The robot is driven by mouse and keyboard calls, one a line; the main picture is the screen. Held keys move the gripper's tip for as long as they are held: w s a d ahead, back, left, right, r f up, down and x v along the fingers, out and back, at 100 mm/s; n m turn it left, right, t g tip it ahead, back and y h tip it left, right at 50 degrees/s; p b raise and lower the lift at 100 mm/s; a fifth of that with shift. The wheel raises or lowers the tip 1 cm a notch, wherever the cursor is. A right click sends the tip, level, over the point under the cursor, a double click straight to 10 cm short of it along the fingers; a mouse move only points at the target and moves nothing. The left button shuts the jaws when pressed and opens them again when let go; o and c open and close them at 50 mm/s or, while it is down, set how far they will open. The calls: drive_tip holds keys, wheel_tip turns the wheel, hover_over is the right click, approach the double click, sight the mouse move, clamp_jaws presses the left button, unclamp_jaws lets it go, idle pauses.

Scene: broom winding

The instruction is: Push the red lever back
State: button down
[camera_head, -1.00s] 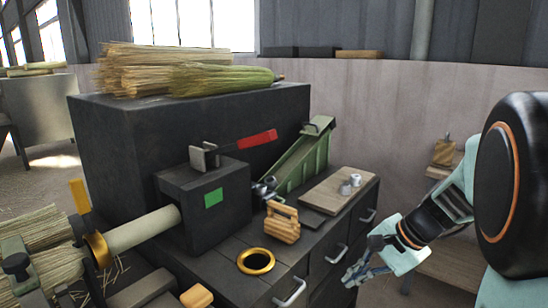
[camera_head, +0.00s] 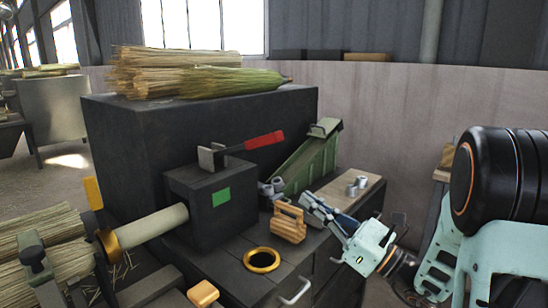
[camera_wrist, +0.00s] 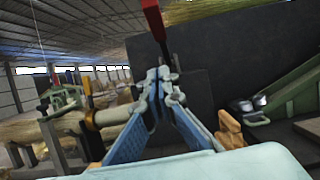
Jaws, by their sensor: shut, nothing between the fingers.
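The red lever (camera_head: 264,140) sticks out to the right from a metal bracket (camera_head: 212,157) on top of a dark box (camera_head: 205,205) with a green square on its front. In the wrist view the red lever (camera_wrist: 154,20) shows at the top, just beyond and above the fingertips. My gripper (camera_head: 306,198) is shut and empty, in front of the bench, to the right of and lower than the lever. In the wrist view my gripper (camera_wrist: 161,78) has its fingertips together. The gap between fingertips and lever cannot be judged exactly.
A wooden block piece (camera_head: 289,222) and a gold ring (camera_head: 261,260) lie on the bench near my gripper. A green chute (camera_head: 310,160) stands behind it. Broom straw (camera_head: 165,75) lies on the large dark cabinet (camera_head: 130,140) behind the lever.

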drive_tip(key=shift+w+d+r+m+t, duration=0.1)
drive_tip(key=shift+d+r+m+t, duration=0.2)
drive_tip(key=shift+t, duration=0.2)
drive_tip(key=r+b+x, duration=0.1)
drive_tip(key=r+x, duration=0.1)
drive_tip(key=x, duration=1.1)
drive_tip(key=shift+s+d, duration=0.35)
drive_tip(key=shift+d, duration=0.1)
drive_tip(key=shift+r, duration=0.25)
